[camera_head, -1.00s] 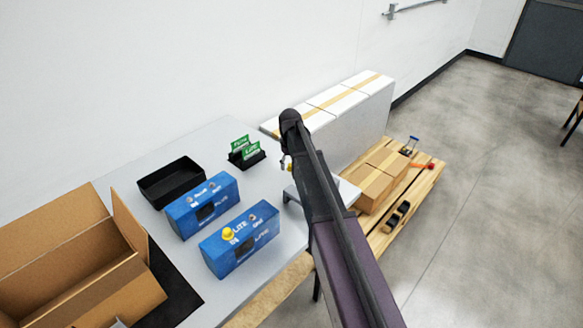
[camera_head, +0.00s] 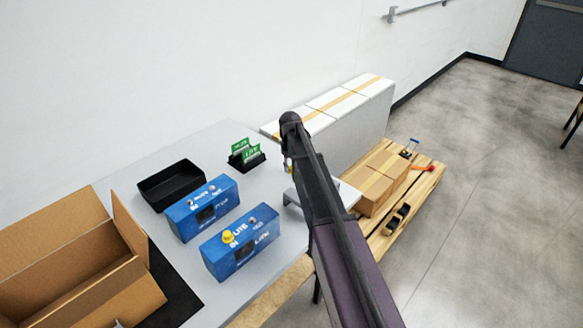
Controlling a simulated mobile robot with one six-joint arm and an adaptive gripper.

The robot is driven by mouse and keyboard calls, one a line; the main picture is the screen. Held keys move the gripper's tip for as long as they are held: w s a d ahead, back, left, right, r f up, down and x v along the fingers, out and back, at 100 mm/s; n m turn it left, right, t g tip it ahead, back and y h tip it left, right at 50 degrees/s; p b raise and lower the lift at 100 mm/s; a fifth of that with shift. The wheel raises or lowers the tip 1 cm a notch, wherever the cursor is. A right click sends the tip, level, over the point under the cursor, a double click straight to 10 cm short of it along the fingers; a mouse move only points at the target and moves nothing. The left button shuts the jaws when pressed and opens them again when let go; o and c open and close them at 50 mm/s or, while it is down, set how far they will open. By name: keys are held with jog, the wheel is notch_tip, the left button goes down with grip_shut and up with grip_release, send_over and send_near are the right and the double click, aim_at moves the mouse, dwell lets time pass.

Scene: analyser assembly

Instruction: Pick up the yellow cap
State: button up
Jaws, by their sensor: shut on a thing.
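My gripper (camera_head: 286,160) is mostly hidden behind my own arm, over the far right part of the table. It is shut on a small yellow cap (camera_head: 290,168), of which only a sliver shows beside the arm. Another yellow cap (camera_head: 228,236) sits on the near blue analyser box (camera_head: 240,245), at the left of its upper face. The far blue analyser box (camera_head: 203,208) shows small pale round parts on top and no yellow cap.
The grey table (camera_head: 185,285) also holds a black tray (camera_head: 172,186), a black holder with green cards (camera_head: 247,157) and an open cardboard box (camera_head: 70,265). A grey stand (camera_head: 292,198) is partly behind my arm. White cartons (camera_head: 345,105) and a loaded pallet (camera_head: 425,190) lie beyond.

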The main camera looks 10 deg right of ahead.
aim_at(291, 166)
jog(key=shift+r, duration=0.15)
notch_tip(291, 166, up, 10)
jog(key=p, duration=0.9)
jog(key=shift+f+p, duration=0.2)
jog(key=shift+p, duration=0.2)
dwell(0.4)
